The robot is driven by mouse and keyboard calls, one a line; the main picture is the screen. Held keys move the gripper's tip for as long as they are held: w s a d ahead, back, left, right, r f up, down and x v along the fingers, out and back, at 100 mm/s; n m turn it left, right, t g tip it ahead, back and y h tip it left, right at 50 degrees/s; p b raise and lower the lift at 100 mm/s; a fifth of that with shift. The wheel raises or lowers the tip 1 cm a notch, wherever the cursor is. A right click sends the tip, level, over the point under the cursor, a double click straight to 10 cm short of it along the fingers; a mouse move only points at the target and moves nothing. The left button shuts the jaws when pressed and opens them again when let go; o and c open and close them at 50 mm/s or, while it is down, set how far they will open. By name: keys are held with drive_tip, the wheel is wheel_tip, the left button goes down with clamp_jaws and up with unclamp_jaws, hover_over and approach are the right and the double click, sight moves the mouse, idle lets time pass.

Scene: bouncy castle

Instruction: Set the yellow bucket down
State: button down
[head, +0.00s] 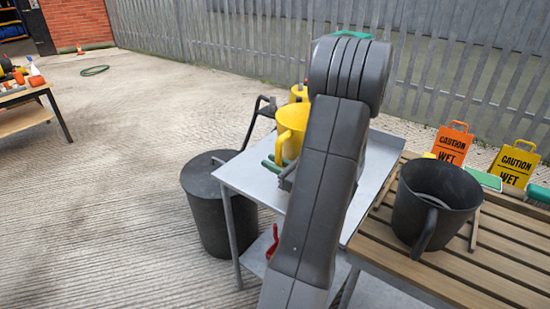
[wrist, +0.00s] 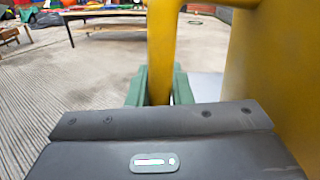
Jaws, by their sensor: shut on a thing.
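The yellow bucket (head: 292,130) is over the far part of the grey metal table in the head view, partly hidden by my arm. I cannot tell whether its base touches the tabletop. My gripper (head: 274,164) has green fingers and is at the bucket's left side. In the wrist view my gripper (wrist: 160,88) is shut on the upright yellow handle (wrist: 160,50), one green finger on each side. The bucket's wall (wrist: 278,75) fills the right of that view. The bucket looks about upright.
The metal table (head: 240,171) has bare top around the bucket. A second yellow item (head: 299,92) is behind it. A dark bin (head: 207,210) stands left of the table. A black bucket (head: 433,205) sits on the slatted wooden table (head: 500,255) at right, near caution signs (head: 453,144).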

drive_tip(key=shift+f, duration=1.7)
drive_tip(key=c, duration=1.3)
unclamp_jaws()
drive_tip(key=shift+b, duration=0.3)
drive_tip(key=shift+v, duration=3.8)
drive_tip(key=shift+a, duration=0.15)
drive_tip(key=x, duration=0.7)
drive_tip(key=shift+w+a, duration=0.15)
drive_tip(key=shift+a, duration=0.05)
drive_tip(key=shift+d+r+p, duration=0.1)
drive_tip(key=shift+r+p, duration=0.35)
drive_tip(key=shift+r, duration=1.95)
